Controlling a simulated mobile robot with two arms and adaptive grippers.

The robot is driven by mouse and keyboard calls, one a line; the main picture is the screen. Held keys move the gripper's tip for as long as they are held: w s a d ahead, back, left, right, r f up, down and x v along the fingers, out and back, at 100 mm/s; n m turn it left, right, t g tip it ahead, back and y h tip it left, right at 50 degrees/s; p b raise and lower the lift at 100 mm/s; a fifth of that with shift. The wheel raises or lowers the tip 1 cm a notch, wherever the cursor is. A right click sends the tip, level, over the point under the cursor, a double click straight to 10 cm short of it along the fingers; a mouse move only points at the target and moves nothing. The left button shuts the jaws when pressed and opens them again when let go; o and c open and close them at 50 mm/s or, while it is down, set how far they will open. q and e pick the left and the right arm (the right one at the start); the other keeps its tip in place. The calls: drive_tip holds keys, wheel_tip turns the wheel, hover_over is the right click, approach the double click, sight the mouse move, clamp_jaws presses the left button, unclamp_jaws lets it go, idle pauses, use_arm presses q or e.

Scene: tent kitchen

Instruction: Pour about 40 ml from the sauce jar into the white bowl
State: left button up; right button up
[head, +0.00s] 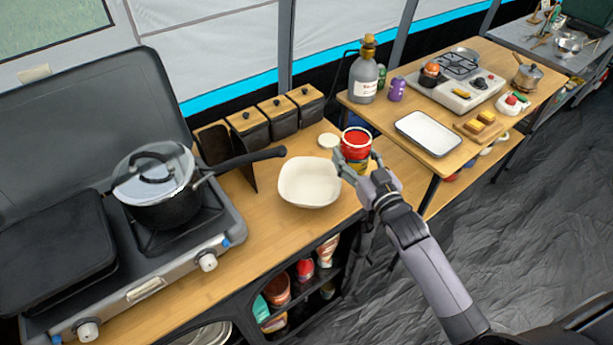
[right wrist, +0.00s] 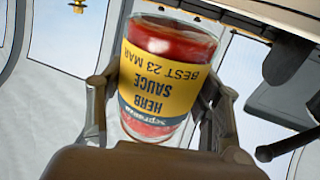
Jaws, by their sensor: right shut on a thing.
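The sauce jar (head: 356,144) is an open glass jar of red sauce with a yellow label. My right gripper (head: 358,165) is shut on it, just right of the white bowl. In the right wrist view the jar (right wrist: 165,85) sits between both fingers, and its label reads "Herb Sauce". The jar looks close to upright; I cannot tell whether its base touches the counter. The white bowl (head: 309,183) stands on the wooden counter and looks empty. A pale round lid (head: 328,141) lies on the counter behind the jar. My left gripper is not in view.
A camping stove (head: 190,255) with a lidded black pan (head: 165,205) stands at the left; the pan handle reaches toward the bowl. Black canisters (head: 275,118) with wooden lids line the back. A second table at right holds a bottle (head: 364,80) and a white tray (head: 428,134).

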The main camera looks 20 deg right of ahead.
sight(347, 158)
drive_tip(key=shift+r, duration=0.2)
drive_tip(key=shift+a, duration=0.15)
drive_tip(key=shift+a+r+n+p, duration=0.15)
drive_tip(key=shift+n+p, duration=0.15)
drive_tip(key=shift+n, duration=0.3)
drive_tip(key=shift+r+n, duration=0.15)
drive_tip(key=shift+n, duration=0.35)
drive_tip(key=shift+w+a+r+n+g+h+p, duration=0.2)
drive_tip(key=shift+a+n+g+p, duration=0.3)
drive_tip(key=shift+n, duration=0.55)
drive_tip(key=shift+w+a+f+n+g+h+p, duration=0.15)
drive_tip(key=shift+a+n+g+h, duration=0.3)
drive_tip(key=shift+n, duration=0.6)
drive_tip(key=shift+s+a+r, duration=0.1)
drive_tip(key=shift+a, duration=0.15)
drive_tip(key=shift+n, duration=0.7)
drive_tip(key=shift+a+f+n, duration=0.2)
drive_tip(key=shift+f+n, duration=0.05)
drive_tip(key=shift+n, duration=0.15)
drive_tip(key=shift+w+a+f, duration=0.15)
drive_tip(key=shift+w+a, duration=0.15)
drive_tip(key=shift+a, duration=0.2)
